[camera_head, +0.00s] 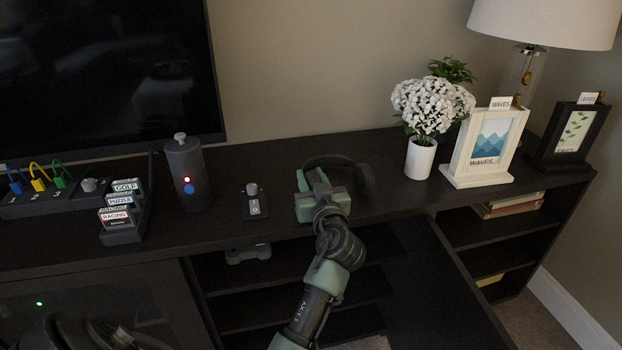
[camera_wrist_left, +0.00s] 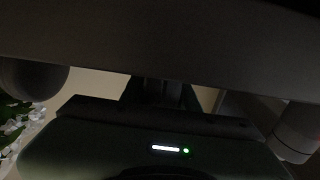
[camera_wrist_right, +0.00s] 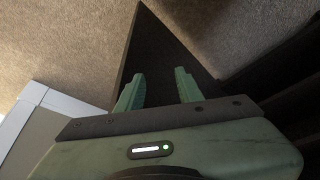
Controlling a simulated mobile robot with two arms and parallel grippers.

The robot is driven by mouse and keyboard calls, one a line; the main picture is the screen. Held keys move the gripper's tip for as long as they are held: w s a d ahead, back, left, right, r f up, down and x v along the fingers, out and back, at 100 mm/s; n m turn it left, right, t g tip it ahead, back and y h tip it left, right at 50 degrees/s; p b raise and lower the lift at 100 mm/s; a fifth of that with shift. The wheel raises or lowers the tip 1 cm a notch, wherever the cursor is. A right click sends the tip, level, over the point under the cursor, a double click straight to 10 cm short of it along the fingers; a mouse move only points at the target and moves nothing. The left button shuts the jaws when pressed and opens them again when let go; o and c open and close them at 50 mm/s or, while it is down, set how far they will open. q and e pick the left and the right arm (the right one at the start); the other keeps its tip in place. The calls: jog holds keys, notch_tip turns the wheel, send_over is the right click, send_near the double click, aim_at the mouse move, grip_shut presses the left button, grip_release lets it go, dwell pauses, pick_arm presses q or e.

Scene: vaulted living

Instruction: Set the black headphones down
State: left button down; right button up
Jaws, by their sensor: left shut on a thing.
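The black headphones (camera_head: 366,180) are at the middle of the dark console, over its top near the wall side. My left gripper (camera_head: 318,182) is shut on them, with the band arching behind the fingers. I cannot tell whether they touch the console top. In the left wrist view a large dark part of the headphones (camera_wrist_left: 160,45) fills the upper picture and hides the fingertips. My right gripper (camera_wrist_right: 158,92) is open and empty in its wrist view, above carpet and a dark panel.
A small switch box (camera_head: 255,203) and a dark cylinder (camera_head: 187,166) stand left of the headphones. A white flower pot (camera_head: 420,158) and a white picture frame (camera_head: 484,150) stand to the right. The dark console top (camera_head: 225,222) has bare room along its front edge.

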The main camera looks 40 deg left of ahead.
jog(key=shift+w, duration=0.2)
jog(key=shift+w+a+r+t, duration=0.1)
jog(key=shift+w+a+t, duration=0.05)
jog(key=shift+w+t, duration=0.15)
pick_arm(q)
jog(key=c, duration=1)
grip_release()
jog(key=shift+f, duration=0.1)
jog(key=shift+c, duration=0.2)
pick_arm(e)
jog(key=shift+w+r, duration=0.1)
jog(key=shift+w, duration=0.15)
